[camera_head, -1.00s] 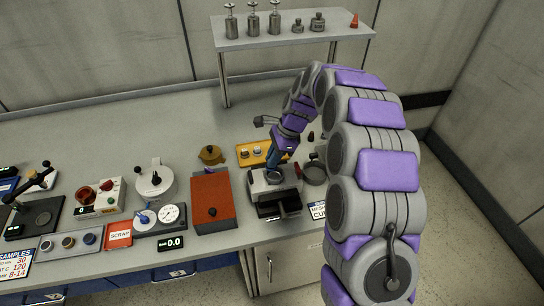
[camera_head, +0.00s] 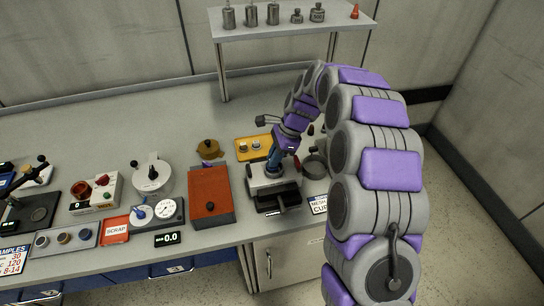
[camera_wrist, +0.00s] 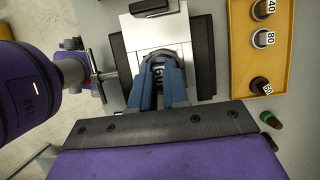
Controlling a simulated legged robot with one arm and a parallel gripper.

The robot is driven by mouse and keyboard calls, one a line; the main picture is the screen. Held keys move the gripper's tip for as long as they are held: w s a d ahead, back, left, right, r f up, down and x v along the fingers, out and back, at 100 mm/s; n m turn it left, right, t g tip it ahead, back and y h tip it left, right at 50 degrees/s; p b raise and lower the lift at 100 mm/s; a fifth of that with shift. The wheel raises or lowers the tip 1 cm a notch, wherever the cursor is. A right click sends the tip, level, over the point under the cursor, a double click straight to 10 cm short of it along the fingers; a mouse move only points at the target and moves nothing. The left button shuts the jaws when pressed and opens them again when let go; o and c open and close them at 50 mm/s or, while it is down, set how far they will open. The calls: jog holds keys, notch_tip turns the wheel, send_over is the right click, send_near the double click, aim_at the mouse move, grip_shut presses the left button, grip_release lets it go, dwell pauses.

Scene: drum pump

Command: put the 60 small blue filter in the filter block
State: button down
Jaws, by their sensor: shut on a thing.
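The filter block (camera_head: 259,184) is a silver-grey metal block at the bench's front edge in the head view. In the wrist view, the block's pale top (camera_wrist: 150,32) lies beneath my fingers. My gripper (camera_wrist: 161,68) has blue fingers, shut on a small round dark-rimmed piece (camera_wrist: 159,78) at the block's round opening. The piece is mostly hidden between the fingers; its marking, perhaps a 6, is only partly readable. I cannot tell whether it is seated in the opening or just above it. In the head view, my gripper (camera_head: 273,160) points down over the block.
A yellow tray (camera_head: 243,143) stands behind the block; the wrist view shows pieces marked 40 and 80 and a dark round spot labelled 60 (camera_wrist: 260,86). A red-brown box (camera_head: 211,195) stands left of the block, a round dish (camera_head: 315,168) right. A raised shelf (camera_head: 290,32) stands behind.

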jog(key=shift+d+r+p, duration=0.15)
jog(key=shift+d+p, duration=0.25)
jog(key=shift+d, duration=0.2)
jog(key=shift+a, duration=0.35)
jog(key=shift+d, duration=0.1)
jog(key=shift+d, duration=0.25)
jog(key=shift+a+f+p, duration=0.25)
jog(key=shift+a+p, duration=0.05)
jog(key=shift+p, duration=0.05)
jog(key=shift+d+f, duration=0.1)
jog(key=shift+f, duration=0.05)
jog(key=shift+a+f+p, duration=0.2)
jog(key=shift+f+p, duration=0.05)
jog(key=shift+p, duration=0.05)
dwell(0.5)
jog(key=c, duration=1.1)
grip_release()
